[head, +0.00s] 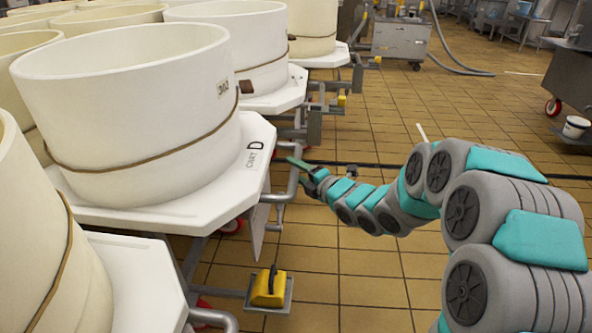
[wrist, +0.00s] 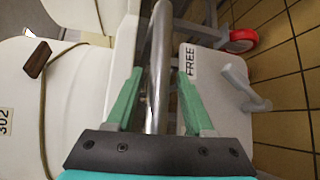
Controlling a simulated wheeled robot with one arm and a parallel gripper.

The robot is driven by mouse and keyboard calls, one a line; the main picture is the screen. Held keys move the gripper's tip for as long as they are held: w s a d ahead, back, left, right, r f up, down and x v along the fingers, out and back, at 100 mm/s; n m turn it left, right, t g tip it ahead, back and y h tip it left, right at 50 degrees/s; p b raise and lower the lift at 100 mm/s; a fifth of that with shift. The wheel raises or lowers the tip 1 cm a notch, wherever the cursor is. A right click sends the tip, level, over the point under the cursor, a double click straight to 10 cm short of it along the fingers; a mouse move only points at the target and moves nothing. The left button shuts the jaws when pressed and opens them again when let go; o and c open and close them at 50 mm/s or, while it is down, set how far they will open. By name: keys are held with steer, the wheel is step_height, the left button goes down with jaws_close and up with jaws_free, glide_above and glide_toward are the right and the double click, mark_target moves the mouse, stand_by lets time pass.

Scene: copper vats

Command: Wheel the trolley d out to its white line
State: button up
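Trolley D (head: 254,150) is a white octagonal platform marked "CART D" on a metal frame, carrying a big white tub (head: 130,95) labelled 302. Its grey tubular handle (head: 291,186) is on its right side. My gripper (head: 298,165) is at this handle. In the wrist view the handle bar (wrist: 158,60) runs between my two green fingers (wrist: 157,100), with a gap showing on each side, so the gripper is open around it. A plate reading "FREE" (wrist: 205,95) with a grey lever is beside the bar. A short white line (head: 421,132) lies on the tiles to the right.
Other tubs on trolleys stand close, behind (head: 240,35) and in front (head: 30,240). A yellow pedal (head: 268,288) sits low at trolley D's frame. A dark floor channel (head: 350,164) crosses the tiles. A metal machine (head: 400,40) stands far back; the floor between is mostly clear.

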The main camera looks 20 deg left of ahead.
jaws_close()
stand_by(1.2)
